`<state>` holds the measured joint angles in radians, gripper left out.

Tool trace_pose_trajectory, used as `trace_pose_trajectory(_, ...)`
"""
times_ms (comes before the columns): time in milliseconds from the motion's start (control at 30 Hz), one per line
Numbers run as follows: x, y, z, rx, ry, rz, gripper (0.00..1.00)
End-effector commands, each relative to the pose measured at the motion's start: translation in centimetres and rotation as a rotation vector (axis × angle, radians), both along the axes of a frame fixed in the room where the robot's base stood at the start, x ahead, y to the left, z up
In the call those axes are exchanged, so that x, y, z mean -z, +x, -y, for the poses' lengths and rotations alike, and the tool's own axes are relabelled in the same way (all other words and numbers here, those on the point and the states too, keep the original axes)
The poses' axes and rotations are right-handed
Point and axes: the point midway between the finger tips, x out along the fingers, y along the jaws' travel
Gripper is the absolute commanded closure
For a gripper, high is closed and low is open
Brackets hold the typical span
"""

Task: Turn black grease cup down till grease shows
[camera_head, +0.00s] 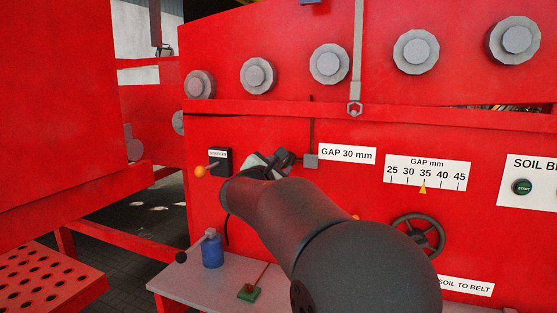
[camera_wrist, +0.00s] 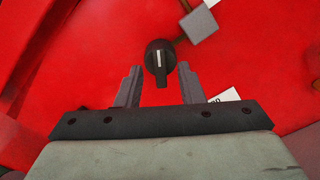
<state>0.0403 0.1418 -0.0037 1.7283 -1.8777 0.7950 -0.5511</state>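The black grease cup (camera_wrist: 158,57) stands out from the red panel in the wrist view, with a pale line along its handle-like ridge. My gripper (camera_wrist: 159,68) is open, with one finger on each side of the cup's near end and visible gaps between. Whether the fingers reach down around it is hard to tell. I see no grease. In the head view my gripper (camera_head: 272,164) is at the red panel, left of the small grey block; the cup cannot be made out clearly from the dark fingers there.
The grey block (camera_head: 311,161) on a thin rod is close to the right of my gripper. An orange-knobbed lever (camera_head: 201,171) is to the left. A blue canister (camera_head: 212,251) and a green block (camera_head: 249,292) stand on the grey ledge (camera_head: 180,279) below. A handwheel (camera_head: 418,234) is right.

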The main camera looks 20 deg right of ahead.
Motion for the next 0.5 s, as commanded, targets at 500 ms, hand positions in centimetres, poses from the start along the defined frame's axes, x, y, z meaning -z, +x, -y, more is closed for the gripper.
trace_pose_trajectory(500, 0.01, 1.35, 1.37, 0.000, 0.000, 0.000, 0.68)
